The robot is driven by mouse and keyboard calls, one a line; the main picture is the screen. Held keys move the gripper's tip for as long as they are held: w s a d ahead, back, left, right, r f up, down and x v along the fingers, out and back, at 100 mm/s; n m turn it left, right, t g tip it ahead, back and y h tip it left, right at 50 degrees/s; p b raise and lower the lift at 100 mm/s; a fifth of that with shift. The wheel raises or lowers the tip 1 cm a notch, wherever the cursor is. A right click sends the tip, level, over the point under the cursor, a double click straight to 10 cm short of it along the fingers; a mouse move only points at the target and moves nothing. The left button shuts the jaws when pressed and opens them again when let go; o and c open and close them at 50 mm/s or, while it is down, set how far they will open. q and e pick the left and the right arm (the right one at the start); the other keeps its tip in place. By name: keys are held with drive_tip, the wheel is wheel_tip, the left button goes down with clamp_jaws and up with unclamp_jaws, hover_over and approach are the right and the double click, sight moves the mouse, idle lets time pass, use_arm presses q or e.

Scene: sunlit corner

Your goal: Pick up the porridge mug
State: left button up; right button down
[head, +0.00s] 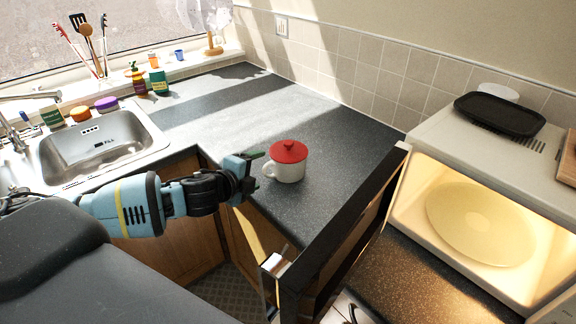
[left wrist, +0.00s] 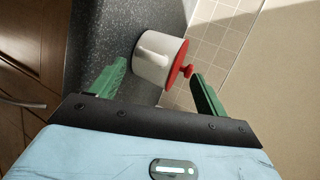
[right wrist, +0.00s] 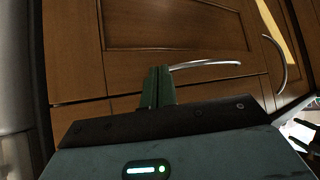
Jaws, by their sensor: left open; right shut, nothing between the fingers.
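The porridge mug (head: 288,172) is white with a red lid and knob, and stands upright on the dark counter near its front edge. Its handle points left, towards my left gripper. My left gripper (head: 256,170) is open just left of the mug and does not hold it. In the left wrist view the mug (left wrist: 155,60) lies ahead of the two green fingers (left wrist: 160,80), with the red lid towards the right finger. My right gripper (right wrist: 158,88) is shut and empty, in front of wooden cupboard fronts. It is not seen in the head view.
An open microwave (head: 425,150) stands at the right, its dark door (head: 340,240) swung out close to the mug's right. A sink (head: 95,150) is at the left. The counter (head: 260,105) behind the mug is clear. A black tray (head: 500,114) lies on the microwave.

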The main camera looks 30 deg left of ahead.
sight(266, 166)
use_arm(q)
drive_tip(key=shift+x, duration=2.9)
drive_tip(key=shift+d+f, duration=0.1)
drive_tip(key=shift+d, duration=0.05)
drive_tip(key=c, duration=0.9)
drive_tip(key=shift+c, duration=0.5)
drive_tip(key=shift+r, duration=0.3)
